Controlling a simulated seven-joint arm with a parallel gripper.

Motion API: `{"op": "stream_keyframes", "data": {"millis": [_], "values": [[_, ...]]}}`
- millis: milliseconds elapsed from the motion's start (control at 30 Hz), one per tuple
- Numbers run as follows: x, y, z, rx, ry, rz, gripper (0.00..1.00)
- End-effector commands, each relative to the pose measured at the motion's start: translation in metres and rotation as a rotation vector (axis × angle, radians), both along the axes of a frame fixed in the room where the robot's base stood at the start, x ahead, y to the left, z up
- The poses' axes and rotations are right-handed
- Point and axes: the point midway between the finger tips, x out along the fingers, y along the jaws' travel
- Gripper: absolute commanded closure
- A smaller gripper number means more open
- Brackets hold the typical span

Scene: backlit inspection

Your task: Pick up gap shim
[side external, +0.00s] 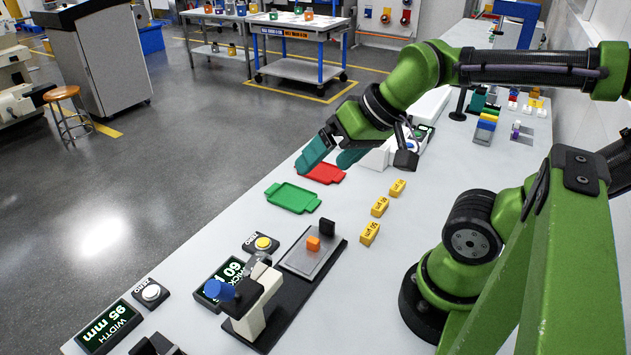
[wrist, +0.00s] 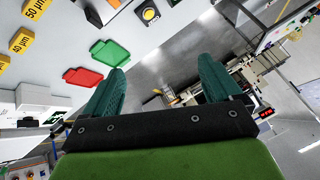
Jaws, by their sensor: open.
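Three yellow blocks with black µm labels, apparently the gap shims, lie in a row on the white bench: the near one (side external: 370,233), the middle one (side external: 380,206) and the far one (side external: 397,188). In the wrist view they show at the upper left, one at the top edge (wrist: 36,9), one below it (wrist: 21,40) and one cut by the left edge. My gripper (side external: 333,156) has teal fingers, spread apart and empty, above the bench beyond and left of the shims, near the red tray. The fingers also show apart in the wrist view (wrist: 164,80).
A green tray (side external: 293,197) and a red tray (side external: 322,173) lie left of the shims. Nearer stand a gauge with a blue knob (side external: 220,290), a plate (side external: 312,262) with an orange cube (side external: 313,243), and displays with buttons. Bench around the shims is clear.

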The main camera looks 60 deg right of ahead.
Motion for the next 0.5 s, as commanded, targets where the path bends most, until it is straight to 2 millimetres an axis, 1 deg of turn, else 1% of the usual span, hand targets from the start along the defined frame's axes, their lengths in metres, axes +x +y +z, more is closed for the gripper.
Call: {"op": "stream_keyframes", "data": {"millis": [33, 67, 167, 200, 267, 300, 367, 400, 467, 500], "values": [[0.004, -0.011, -0.007, 0.004, 0.034, -0.046, 0.08], [0.007, -0.020, -0.010, 0.007, 0.053, -0.080, 0.08], [0.022, -0.064, -0.019, 0.005, 0.134, -0.202, 0.08], [0.026, -0.086, -0.024, -0.009, 0.175, -0.234, 0.08], [0.030, -0.123, -0.031, -0.037, 0.238, -0.262, 0.08], [0.030, -0.147, -0.036, -0.056, 0.282, -0.265, 0.08], [0.025, -0.186, -0.045, -0.085, 0.349, -0.256, 0.08], [0.020, -0.211, -0.051, -0.101, 0.395, -0.238, 0.08], [0.008, -0.248, -0.061, -0.125, 0.464, -0.192, 0.08], [-0.002, -0.272, -0.067, -0.138, 0.507, -0.147, 0.08]]}}
